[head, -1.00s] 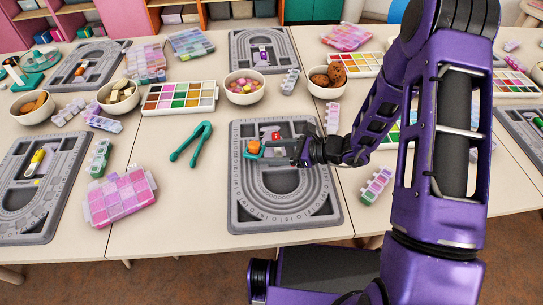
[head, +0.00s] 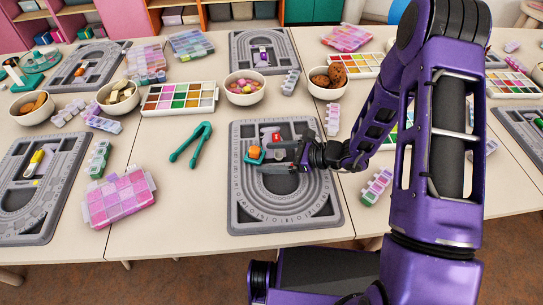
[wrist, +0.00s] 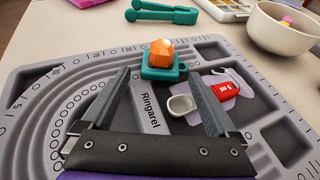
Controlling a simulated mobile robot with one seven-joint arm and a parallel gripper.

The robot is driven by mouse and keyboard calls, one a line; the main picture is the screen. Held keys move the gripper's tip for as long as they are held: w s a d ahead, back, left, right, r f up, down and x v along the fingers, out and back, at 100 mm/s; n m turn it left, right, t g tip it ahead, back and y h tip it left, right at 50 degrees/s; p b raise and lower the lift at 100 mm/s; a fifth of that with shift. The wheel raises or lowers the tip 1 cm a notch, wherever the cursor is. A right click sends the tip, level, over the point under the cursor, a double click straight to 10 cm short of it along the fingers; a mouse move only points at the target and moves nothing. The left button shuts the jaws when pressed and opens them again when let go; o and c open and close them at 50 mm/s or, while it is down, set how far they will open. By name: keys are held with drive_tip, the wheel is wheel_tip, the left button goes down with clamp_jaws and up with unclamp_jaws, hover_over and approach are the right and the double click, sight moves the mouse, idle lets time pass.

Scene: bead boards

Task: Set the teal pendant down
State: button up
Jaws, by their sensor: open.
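The teal pendant (head: 252,160) is a small squarish piece resting on the grey bead board (head: 240,205) at its upper left. It also shows in the wrist view (wrist: 163,73), just past my fingertips. An orange faceted bead (wrist: 161,51) sits on top of it. My gripper (head: 272,161) is open and low over the board, right of the pendant. In the wrist view its two fingers (wrist: 158,76) stand wide apart, with nothing held between them.
A red piece and a pale scoop-like piece (wrist: 181,105) lie beside the right finger on the board. Teal tongs (head: 191,144) lie left of the board. A bowl (head: 244,88) and a paint-like palette (head: 179,97) stand behind. Bare table shows left of the board.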

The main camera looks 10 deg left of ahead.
drive_tip(key=p+v, duration=0.1)
drive_tip(key=v, duration=1.1)
drive_tip(key=shift+r, duration=0.1)
